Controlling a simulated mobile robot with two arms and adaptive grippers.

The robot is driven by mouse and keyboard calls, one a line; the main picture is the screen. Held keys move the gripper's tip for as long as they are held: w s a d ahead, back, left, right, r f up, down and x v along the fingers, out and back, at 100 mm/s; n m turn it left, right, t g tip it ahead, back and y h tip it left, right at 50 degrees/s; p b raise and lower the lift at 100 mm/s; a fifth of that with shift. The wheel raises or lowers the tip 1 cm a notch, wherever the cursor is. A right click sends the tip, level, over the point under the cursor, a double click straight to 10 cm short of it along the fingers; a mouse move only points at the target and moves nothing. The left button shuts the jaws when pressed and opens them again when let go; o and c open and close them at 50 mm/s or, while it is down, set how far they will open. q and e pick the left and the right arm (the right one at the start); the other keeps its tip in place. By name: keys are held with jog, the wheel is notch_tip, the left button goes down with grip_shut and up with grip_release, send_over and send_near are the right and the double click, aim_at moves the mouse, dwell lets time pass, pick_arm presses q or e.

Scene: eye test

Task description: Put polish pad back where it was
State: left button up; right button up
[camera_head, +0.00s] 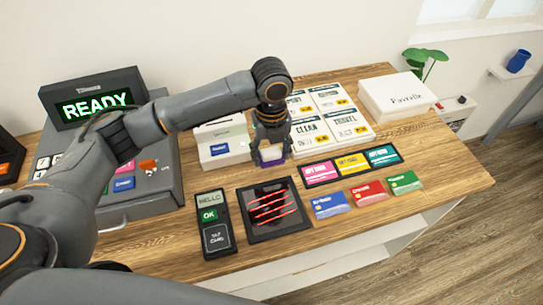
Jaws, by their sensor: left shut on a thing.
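My left gripper (271,143) comes in from the left over the middle of the counter and points down. It is shut on a small block (271,158), pale with purple at its lower edge, which may be the polish pad. The fingers hide part of it, and I cannot tell whether it touches the counter. My right gripper is not in view.
A register with a READY screen (95,103) stands at left. A white box (395,96) stands at back right. The counter's right end (440,165) is clear.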

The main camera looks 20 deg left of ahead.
aim_at(271, 160)
pick_arm(q)
jog(key=shift+w+a+f, duration=0.15)
jog(key=shift+w+f, duration=0.45)
jog(key=shift+f, duration=0.1)
jog(key=f, duration=0.1)
jog(key=f+p, duration=0.1)
jog(key=f, duration=0.1)
jog(key=shift+w+a+f+p, duration=0.1)
jog(key=shift+w+f+p, duration=0.15)
jog(key=shift+f+p, duration=0.1)
jog(key=shift+f, duration=0.15)
jog(key=o, duration=1)
